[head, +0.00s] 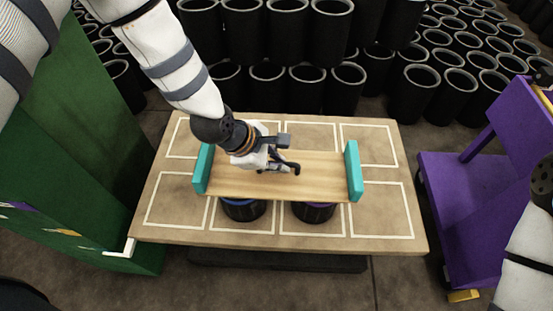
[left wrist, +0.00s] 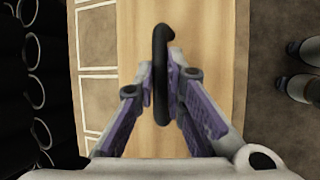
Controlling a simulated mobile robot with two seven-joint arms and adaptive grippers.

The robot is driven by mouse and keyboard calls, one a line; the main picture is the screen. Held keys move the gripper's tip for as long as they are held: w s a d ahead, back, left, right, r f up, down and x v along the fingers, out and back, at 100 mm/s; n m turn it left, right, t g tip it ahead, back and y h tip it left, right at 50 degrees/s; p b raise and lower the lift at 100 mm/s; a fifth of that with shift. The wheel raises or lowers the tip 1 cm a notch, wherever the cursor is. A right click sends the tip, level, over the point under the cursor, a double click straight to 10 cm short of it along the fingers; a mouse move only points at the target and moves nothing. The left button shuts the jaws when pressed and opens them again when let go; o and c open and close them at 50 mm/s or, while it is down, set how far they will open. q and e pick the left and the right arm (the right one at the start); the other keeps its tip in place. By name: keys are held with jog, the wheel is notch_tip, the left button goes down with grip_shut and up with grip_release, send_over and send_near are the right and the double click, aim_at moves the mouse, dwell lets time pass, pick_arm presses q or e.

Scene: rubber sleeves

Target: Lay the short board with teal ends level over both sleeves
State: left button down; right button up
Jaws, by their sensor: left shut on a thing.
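The short board (head: 320,175) is pale wood with a teal left end (head: 203,168) and a teal right end (head: 352,170). It lies across above two dark sleeves, one with a blue band (head: 243,210) and one with a purple band (head: 314,212). It looks about level. The board hides most of both sleeves, and I cannot tell whether it touches them. My left gripper (head: 280,165) is shut on the board's black handle (head: 296,168). The handle (left wrist: 160,75) stands between the fingers in the left wrist view. My right gripper is not in view.
The table (head: 160,225) has white outlined rectangles and free room around the board. A green cabinet (head: 75,150) stands at left and a purple cart (head: 465,190) at right. Many black tubes (head: 415,95) are stacked behind the table.

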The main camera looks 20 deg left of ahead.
pick_arm(q)
jog(key=shift+f, duration=0.45)
jog(key=c, duration=1.6)
grip_release()
